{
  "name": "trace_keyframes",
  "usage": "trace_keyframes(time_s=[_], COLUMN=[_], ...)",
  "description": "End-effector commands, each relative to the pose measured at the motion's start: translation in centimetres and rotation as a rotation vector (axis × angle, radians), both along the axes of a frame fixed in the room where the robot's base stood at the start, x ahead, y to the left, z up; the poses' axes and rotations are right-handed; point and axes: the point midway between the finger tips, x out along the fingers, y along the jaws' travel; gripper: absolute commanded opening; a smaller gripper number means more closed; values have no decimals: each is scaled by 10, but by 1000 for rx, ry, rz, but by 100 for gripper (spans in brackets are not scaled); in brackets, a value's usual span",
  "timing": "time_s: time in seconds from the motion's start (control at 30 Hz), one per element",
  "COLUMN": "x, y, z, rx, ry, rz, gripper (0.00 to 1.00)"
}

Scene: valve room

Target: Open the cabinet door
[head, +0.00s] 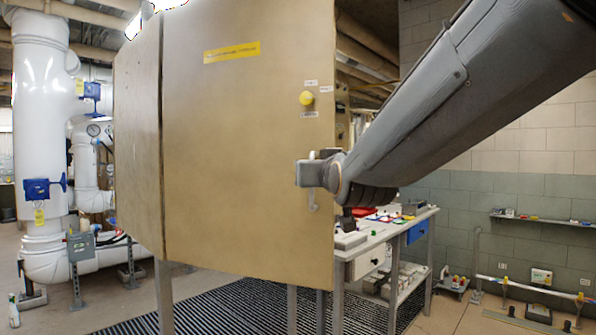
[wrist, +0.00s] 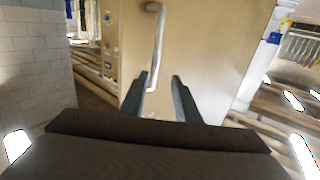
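The tan cabinet door (head: 245,140) faces me and looks shut. It has a yellow label strip and a yellow round button (head: 306,98) near its right edge. A grey bar handle (head: 313,206) is mostly hidden behind my gripper (head: 310,174) in the head view. In the wrist view the handle (wrist: 158,40) runs up the door (wrist: 195,50), and its lower end appears between the fingers of my gripper (wrist: 160,76). The fingers are apart, with nothing visibly clamped. Whether they touch the handle I cannot tell.
A workbench (head: 362,248) with small items stands right of the cabinet. White pipes (head: 42,120) with blue valves stand at the left. A dark striped mat (head: 250,305) lies on the floor below. A wall shelf (head: 545,221) is at the right.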

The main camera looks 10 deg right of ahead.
Motion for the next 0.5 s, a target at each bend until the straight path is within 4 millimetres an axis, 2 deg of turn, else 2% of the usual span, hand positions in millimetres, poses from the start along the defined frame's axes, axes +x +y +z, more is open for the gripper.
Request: trace_keyframes(time_s=[0.07, 0.5], x=[-15, -35], y=[0, 0], z=[3, 2], rx=[0, 0], ry=[-1, -1], rz=[0, -1], gripper=[29, 29])
